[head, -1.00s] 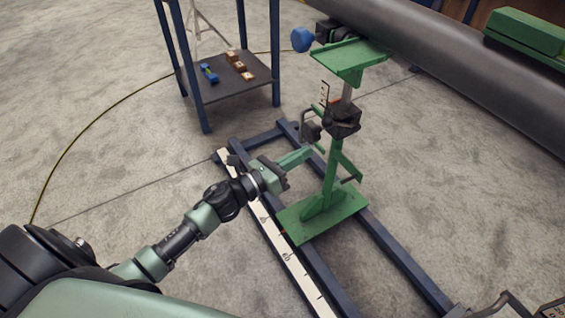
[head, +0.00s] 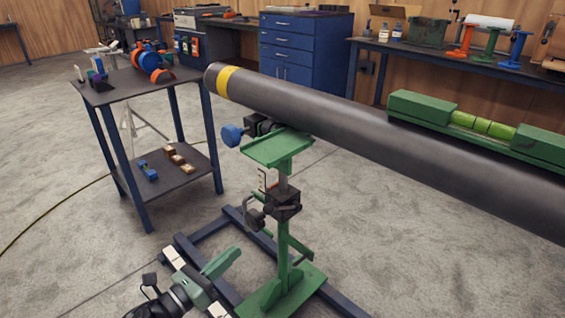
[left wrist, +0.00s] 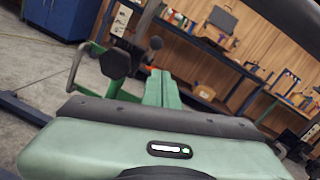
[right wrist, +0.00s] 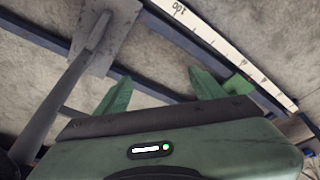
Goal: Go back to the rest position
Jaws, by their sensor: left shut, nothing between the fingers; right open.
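My left gripper (head: 222,262) is in the lower left of the head view, beside the lower part of the green pipe stand (head: 285,255). Its fingers (left wrist: 162,88) are together in the left wrist view, with nothing between them. The stand's black clamp (left wrist: 116,64) shows past it at the left. My right gripper (right wrist: 160,88) shows only in the right wrist view. Its green fingers are spread apart and empty, above the blue floor rails and a white scale strip (right wrist: 225,45). The right arm is outside the head view.
A dark pipe (head: 330,115) with a yellow band runs above the stand to the right. A small shelf table (head: 140,88) with coloured parts stands at the left. A grey plate with a post (right wrist: 105,35) is near my right gripper. Open floor lies at the left.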

